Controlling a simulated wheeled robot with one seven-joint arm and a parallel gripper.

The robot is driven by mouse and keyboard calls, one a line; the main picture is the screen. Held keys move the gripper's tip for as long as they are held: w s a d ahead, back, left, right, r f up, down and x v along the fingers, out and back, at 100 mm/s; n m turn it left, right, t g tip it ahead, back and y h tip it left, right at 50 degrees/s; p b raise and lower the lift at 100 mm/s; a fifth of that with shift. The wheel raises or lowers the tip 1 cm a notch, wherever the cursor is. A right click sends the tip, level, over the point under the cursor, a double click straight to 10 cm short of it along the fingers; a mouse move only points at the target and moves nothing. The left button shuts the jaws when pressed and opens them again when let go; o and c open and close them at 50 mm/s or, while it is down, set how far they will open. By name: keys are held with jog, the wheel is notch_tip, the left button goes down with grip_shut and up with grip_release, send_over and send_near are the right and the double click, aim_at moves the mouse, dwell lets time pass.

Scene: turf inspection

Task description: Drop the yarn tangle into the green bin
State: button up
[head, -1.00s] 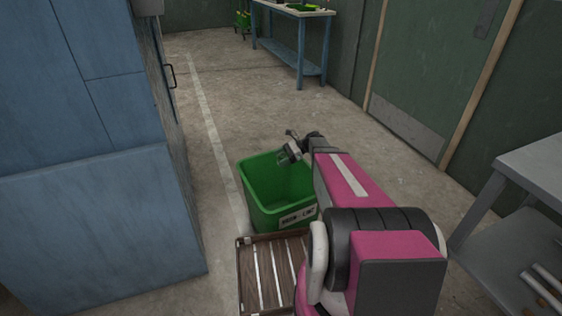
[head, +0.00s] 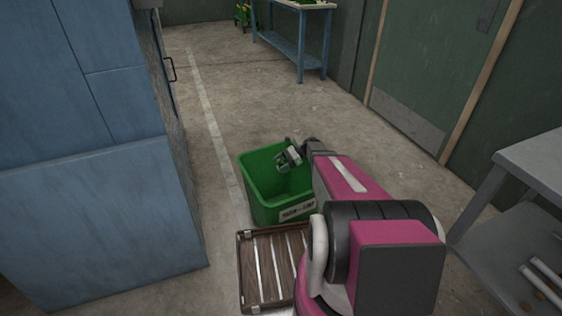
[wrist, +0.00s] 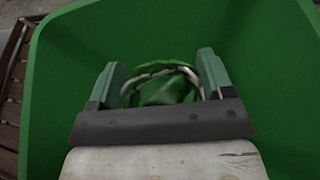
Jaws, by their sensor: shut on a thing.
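The green bin (head: 262,200) stands on the floor in the middle of the head view, open at the top, with a white label on its front. My gripper (head: 287,158) is over the bin's opening. In the wrist view the bin's green walls (wrist: 285,60) surround my gripper (wrist: 158,85). Its two fingers are shut on the yarn tangle (wrist: 162,68), which shows as pale and green looped strands between them. The tangle's lower side is hidden, and it is too small to make out in the head view.
A slatted wooden crate (head: 243,275) sits on the floor in front of the bin. A blue cabinet (head: 90,220) stands at left, a grey metal table (head: 535,165) at right. A blue workbench (head: 290,45) is at the back. Floor beyond the bin is clear.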

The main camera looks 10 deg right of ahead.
jog(key=o, duration=0.9)
jog(key=shift+d, duration=0.1)
jog(key=v, duration=1)
jog(key=shift+d+r, duration=0.1)
jog(key=shift+d, duration=0.2)
